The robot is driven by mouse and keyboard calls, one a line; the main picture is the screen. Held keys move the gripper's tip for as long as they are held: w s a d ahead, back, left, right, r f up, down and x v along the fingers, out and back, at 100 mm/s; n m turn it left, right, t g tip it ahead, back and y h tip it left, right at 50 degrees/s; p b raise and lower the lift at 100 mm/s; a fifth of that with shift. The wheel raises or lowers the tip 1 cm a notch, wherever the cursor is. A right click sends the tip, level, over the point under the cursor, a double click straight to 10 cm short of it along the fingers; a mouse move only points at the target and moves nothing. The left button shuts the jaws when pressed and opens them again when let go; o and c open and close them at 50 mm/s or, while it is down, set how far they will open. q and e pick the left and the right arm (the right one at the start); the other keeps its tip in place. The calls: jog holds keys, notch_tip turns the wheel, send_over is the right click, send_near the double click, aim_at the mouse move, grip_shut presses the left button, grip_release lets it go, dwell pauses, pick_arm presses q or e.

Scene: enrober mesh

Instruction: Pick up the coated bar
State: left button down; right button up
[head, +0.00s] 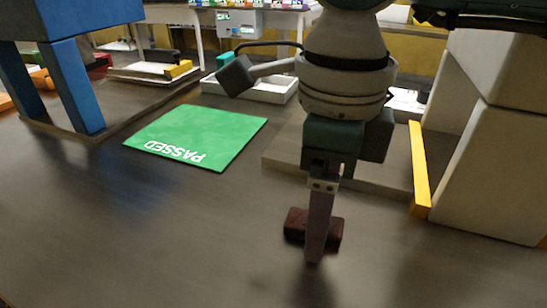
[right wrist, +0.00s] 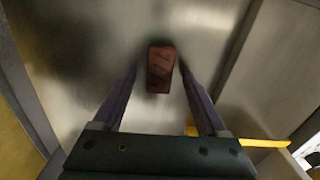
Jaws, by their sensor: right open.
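The coated bar (head: 294,226) is a small dark reddish-brown block lying flat on the grey metal table. My right gripper (head: 314,260) hangs over it from above, fingers pointing down, and hides its middle in the head view. In the right wrist view the bar (right wrist: 161,69) lies between and just beyond the two fingertips of the right gripper (right wrist: 160,72). The jaws are spread, with space on both sides of the bar and nothing held. I cannot tell the exact height of the fingertips above the table. My left gripper is not in view.
A green mat marked PASSED (head: 196,137) lies left of the right arm. A blue frame (head: 73,84) stands at the left. A yellow strip (head: 419,168) and a large beige housing (head: 497,140) stand at the right. The front table is clear.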

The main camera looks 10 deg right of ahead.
jog(key=shift+f, duration=0.15)
jog(key=shift+c, duration=0.2)
jog(key=c, duration=1)
jog(key=shift+c, duration=0.2)
